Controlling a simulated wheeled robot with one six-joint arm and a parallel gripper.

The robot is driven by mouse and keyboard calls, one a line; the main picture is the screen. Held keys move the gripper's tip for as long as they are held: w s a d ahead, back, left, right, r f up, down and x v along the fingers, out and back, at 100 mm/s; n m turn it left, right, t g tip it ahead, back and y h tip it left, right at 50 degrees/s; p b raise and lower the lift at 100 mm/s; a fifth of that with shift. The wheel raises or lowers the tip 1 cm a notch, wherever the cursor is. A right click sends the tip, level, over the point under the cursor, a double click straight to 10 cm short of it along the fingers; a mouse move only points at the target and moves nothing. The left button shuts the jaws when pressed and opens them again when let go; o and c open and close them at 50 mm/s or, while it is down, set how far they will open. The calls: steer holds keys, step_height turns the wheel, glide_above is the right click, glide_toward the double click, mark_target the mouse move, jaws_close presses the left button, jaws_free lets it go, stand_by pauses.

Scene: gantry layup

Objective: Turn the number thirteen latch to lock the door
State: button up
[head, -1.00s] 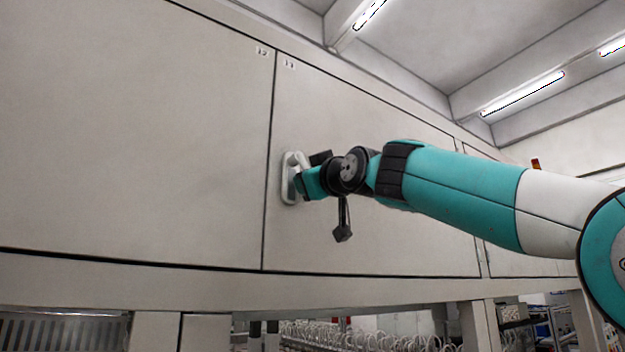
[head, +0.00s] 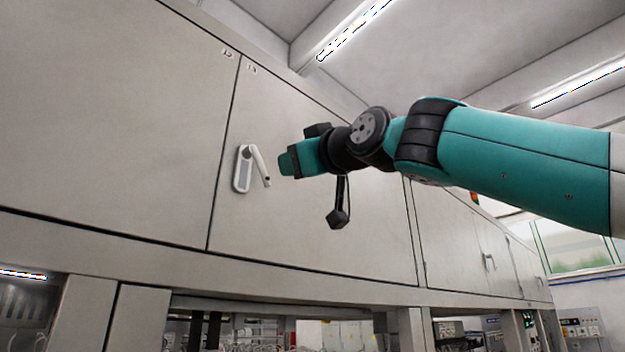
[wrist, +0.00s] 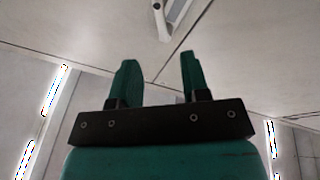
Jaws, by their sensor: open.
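The number thirteen latch is a white oval plate (head: 241,172) with a white lever (head: 260,164) on the left part of its grey door (head: 320,210). The lever slants down and to the right from the top of the plate, standing away from it. The latch also shows, cut off, at the top of the wrist view (wrist: 166,18). My gripper (head: 284,163) is just right of the lever in the head view, apart from it. In the wrist view my two green fingers (wrist: 160,62) are spread with nothing between them.
Small number labels (head: 251,69) sit at the top by the door seam. The neighbouring door (head: 110,110) is to the left and looks flush. More doors with a handle (head: 489,262) run off to the right. A beam (head: 290,284) runs below the doors.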

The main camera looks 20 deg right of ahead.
steer(key=shift+b+v, duration=0.55)
steer(key=shift+v, duration=1.3)
